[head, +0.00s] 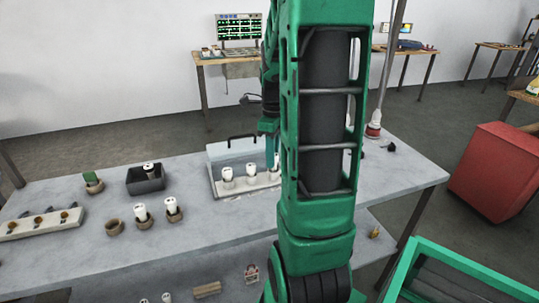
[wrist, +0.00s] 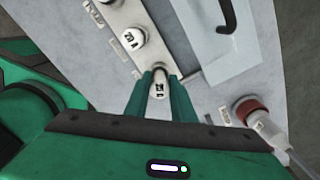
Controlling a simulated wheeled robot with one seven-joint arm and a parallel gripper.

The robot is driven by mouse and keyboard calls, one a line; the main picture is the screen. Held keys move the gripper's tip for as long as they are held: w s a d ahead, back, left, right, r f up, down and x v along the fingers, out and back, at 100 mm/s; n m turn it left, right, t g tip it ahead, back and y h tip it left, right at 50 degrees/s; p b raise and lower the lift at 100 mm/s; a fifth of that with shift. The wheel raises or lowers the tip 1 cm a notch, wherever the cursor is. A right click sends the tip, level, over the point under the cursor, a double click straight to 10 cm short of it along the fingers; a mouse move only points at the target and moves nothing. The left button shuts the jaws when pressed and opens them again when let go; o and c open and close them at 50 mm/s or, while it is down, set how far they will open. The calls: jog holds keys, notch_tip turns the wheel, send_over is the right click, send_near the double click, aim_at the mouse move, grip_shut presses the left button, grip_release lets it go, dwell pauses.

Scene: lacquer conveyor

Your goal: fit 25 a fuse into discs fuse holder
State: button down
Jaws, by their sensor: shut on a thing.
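My gripper (wrist: 160,85) is shut on a white fuse (wrist: 158,88) with dark print on its end, seemingly 25 A. It also shows in the head view (head: 272,155), partly hidden by my arm. The held fuse is at the end of a pale holder strip (wrist: 112,50); I cannot tell whether it is seated. A second white fuse (wrist: 130,40), printed 20 A, stands in the strip beside it, with another (wrist: 107,2) at the picture's top edge. In the head view the fuses (head: 227,175) stand in a row on the strip (head: 240,191).
A clear cover with a black handle (head: 241,137) stands just behind the strip. A red-collared post (head: 373,130) is at right. On the table's left are a dark bin (head: 146,181), brown ring cups (head: 115,228), some holding fuses, and a pale rack (head: 40,224).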

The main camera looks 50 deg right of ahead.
jog(key=shift+f, duration=1)
jog(key=c, duration=1.4)
grip_release()
jog(key=shift+c, duration=0.2)
notch_tip(320, 180, up, 11)
jog(key=shift+f, duration=0.2)
jog(key=s+a+f+n, duration=0.2)
jog(key=s+a+n, duration=0.5)
jog(key=n, duration=0.5)
jog(key=s+a+f+n, duration=0.2)
jog(key=s+a+n, duration=0.5)
jog(key=n, duration=0.6)
jog(key=a, duration=0.2)
jog(key=shift+a+f+n, duration=0.3)
jog(key=shift+f, duration=0.05)
